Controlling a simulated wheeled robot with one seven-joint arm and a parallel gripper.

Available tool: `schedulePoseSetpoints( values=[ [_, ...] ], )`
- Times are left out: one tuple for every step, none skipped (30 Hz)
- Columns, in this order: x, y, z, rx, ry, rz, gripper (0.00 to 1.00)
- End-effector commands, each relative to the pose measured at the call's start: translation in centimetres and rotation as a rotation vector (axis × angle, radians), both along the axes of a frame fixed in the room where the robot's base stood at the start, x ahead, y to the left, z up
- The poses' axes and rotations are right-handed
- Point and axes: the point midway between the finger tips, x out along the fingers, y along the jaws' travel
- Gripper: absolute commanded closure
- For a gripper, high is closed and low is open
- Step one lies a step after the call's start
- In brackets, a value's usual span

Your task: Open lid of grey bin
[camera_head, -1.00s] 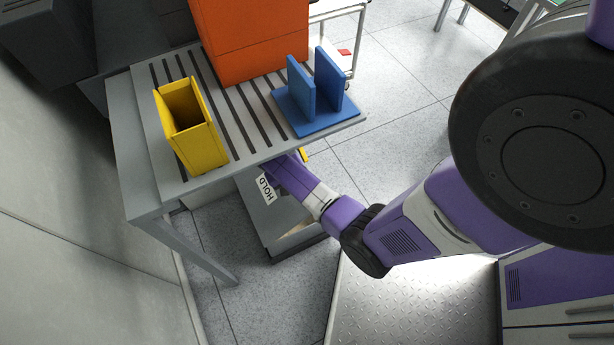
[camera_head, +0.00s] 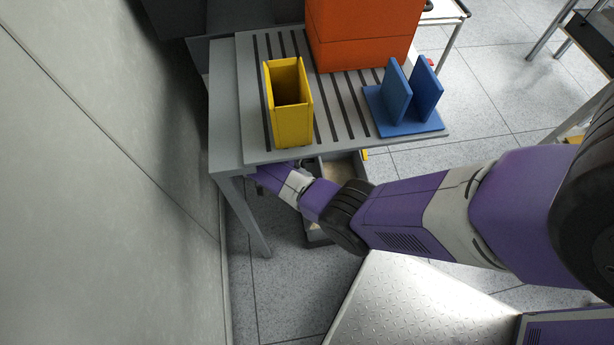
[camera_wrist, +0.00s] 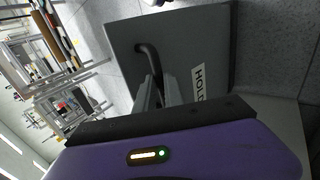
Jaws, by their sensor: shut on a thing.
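The grey bin (camera_head: 352,168) stands on the floor, partly under the table. A strip of its pale inside shows past the table edge, and my arm covers part of it. The grey lid (camera_wrist: 205,35), with a black curved handle (camera_wrist: 147,50) and a "HOLD" label (camera_wrist: 198,84), fills the middle of the wrist view. My gripper (camera_wrist: 157,82) is shut on the handle. In the head view the gripper and lid are hidden under the table and behind my arm. The lid is swung away from the bin's opening; its exact angle cannot be told.
The grey slatted table (camera_head: 345,120) stands close above my forearm. It carries a yellow holder (camera_head: 293,127), an orange box (camera_head: 365,40) and a blue stand (camera_head: 405,125). A wall (camera_head: 110,200) is close on the left. Speckled floor (camera_head: 480,85) is open at upper right.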

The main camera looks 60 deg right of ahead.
Motion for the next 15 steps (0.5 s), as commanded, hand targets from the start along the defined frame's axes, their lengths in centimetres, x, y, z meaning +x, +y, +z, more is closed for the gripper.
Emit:
schedulePoseSetpoints(
  values=[
    [-0.35, 0.39, -0.77, 0.006, 0.014, 0.001, 1.0],
    [-0.36, 0.41, -0.78, 0.002, 0.019, 0.001, 1.0],
    [-0.38, 0.43, -0.76, -0.001, 0.024, 0.001, 1.0],
    [-0.38, 0.44, -0.76, -0.004, 0.027, 0.001, 1.0],
    [-0.4, 0.44, -0.76, -0.006, 0.029, 0.0, 1.0],
    [-0.43, 0.45, -0.75, -0.008, 0.032, -0.001, 1.0],
    [-0.45, 0.45, -0.76, -0.008, 0.033, -0.001, 1.0],
    [-0.47, 0.45, -0.76, -0.009, 0.035, -0.002, 1.0],
    [-0.48, 0.45, -0.76, -0.009, 0.035, -0.002, 1.0],
    [-0.5, 0.45, -0.76, -0.01, 0.035, -0.002, 1.0],
    [-0.52, 0.44, -0.76, -0.009, 0.036, -0.002, 1.0],
    [-0.53, 0.44, -0.76, -0.009, 0.036, -0.002, 1.0],
    [-0.55, 0.45, -0.77, -0.009, 0.036, -0.002, 1.0],
    [-0.56, 0.44, -0.77, -0.009, 0.036, -0.002, 1.0],
    [-0.57, 0.44, -0.78, -0.008, 0.036, -0.003, 1.0]
  ],
)
